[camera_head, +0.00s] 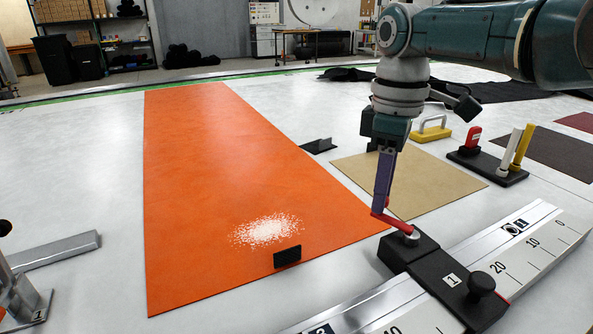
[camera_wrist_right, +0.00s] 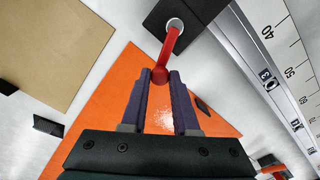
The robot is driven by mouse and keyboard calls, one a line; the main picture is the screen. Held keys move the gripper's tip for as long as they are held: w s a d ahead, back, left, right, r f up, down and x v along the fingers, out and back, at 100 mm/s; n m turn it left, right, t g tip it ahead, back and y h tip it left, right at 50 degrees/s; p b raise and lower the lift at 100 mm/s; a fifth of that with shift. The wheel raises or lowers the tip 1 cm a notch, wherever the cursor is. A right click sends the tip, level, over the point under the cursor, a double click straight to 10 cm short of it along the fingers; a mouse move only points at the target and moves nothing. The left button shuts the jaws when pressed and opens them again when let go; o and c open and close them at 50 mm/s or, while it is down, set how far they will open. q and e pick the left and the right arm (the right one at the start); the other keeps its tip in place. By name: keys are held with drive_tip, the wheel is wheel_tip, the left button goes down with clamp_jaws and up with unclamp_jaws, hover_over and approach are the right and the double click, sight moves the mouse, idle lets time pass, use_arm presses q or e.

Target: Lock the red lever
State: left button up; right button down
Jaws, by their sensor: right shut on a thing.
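The red lever (camera_head: 393,221) sits on a silver pivot on top of a black clamp block (camera_head: 412,247) marked 1, which straddles the silver ruler rail. It points from the pivot toward the left and back, out over the edge of the orange sheet. My right gripper (camera_head: 380,208) reaches down to the lever's free end. In the right wrist view the red lever (camera_wrist_right: 170,48) ends in a round red knob between the purple fingers of my right gripper (camera_wrist_right: 160,80), which are shut on it. My left gripper is not in view.
The orange sheet (camera_head: 215,180) bears a white powder patch (camera_head: 266,230) and a small black block (camera_head: 287,257). A tan board (camera_head: 415,175) lies behind the rail. A black tool holder (camera_head: 490,168) stands at the right. A black knob (camera_head: 481,284) rises from the clamp.

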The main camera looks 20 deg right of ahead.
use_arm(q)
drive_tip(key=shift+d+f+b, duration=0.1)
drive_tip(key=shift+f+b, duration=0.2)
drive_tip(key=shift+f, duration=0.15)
use_arm(e)
drive_tip(key=shift+w+d+m, duration=0.15)
drive_tip(key=shift+d+m, duration=0.25)
drive_tip(key=shift+m, duration=0.6)
drive_tip(key=c, duration=0.7)
unclamp_jaws()
drive_tip(key=shift+d, duration=0.1)
drive_tip(key=shift+o, duration=0.2)
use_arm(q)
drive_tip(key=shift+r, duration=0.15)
use_arm(e)
drive_tip(key=shift+r, duration=0.3)
use_arm(q)
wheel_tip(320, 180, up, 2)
drive_tip(key=shift+p, duration=1.1)
use_arm(e)
wheel_tip(320, 180, up, 9)
drive_tip(key=shift+r, duration=0.2)
